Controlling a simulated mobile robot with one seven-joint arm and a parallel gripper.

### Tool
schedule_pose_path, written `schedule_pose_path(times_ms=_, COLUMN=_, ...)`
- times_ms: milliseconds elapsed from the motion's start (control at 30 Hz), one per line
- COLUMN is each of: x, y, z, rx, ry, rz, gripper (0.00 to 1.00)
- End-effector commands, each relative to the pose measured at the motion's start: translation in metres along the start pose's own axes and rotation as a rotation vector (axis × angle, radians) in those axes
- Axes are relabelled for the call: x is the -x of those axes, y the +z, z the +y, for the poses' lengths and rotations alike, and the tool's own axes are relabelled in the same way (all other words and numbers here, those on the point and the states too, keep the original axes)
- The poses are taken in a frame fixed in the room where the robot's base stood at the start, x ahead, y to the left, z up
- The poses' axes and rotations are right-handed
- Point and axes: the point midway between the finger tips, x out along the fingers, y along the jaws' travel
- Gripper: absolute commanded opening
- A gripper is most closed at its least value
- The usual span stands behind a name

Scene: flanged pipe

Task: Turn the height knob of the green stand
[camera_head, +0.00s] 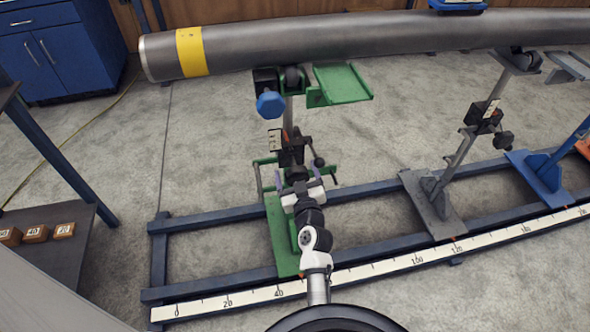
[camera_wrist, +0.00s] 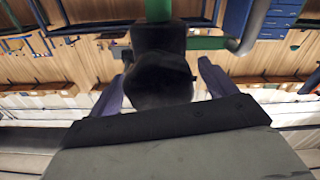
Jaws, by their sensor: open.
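The green stand (camera_head: 283,235) stands on the blue rail frame under the left end of the pipe. A dark knob (camera_head: 297,173) faces me on its post, below a black block with a label; my gripper partly hides it. In the wrist view the knob (camera_wrist: 161,82) is a large black, many-sided shape at the centre. My gripper (camera_head: 298,184) is open, with its pale lilac fingers on either side of the knob. In the wrist view the fingers (camera_wrist: 165,72) show a gap to the knob on both sides; I see no contact.
A small black ball handle (camera_head: 318,161) sticks out right of the post. A blue knob (camera_head: 270,103) and a green plate (camera_head: 342,84) are above, under the grey pipe (camera_head: 300,42). A grey stand (camera_head: 433,203) is to the right. A dark bench (camera_head: 50,235) is at left.

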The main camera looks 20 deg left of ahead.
Motion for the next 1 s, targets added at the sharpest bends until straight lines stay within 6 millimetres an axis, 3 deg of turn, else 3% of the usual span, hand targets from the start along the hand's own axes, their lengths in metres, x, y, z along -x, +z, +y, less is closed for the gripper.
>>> schedule_pose_path(times_ms=233, x=0.0001, y=0.0000, z=0.0000, rx=0.000, ry=0.000, rz=0.000, gripper=0.84)
schedule_pose_path(times_ms=567, x=0.0001, y=0.0000, z=0.0000, rx=0.000, ry=0.000, rz=0.000, gripper=0.41)
schedule_pose_path(times_ms=1000, x=0.0002, y=0.0008, z=0.0012, rx=-0.095, ry=0.003, rz=0.001, gripper=0.39)
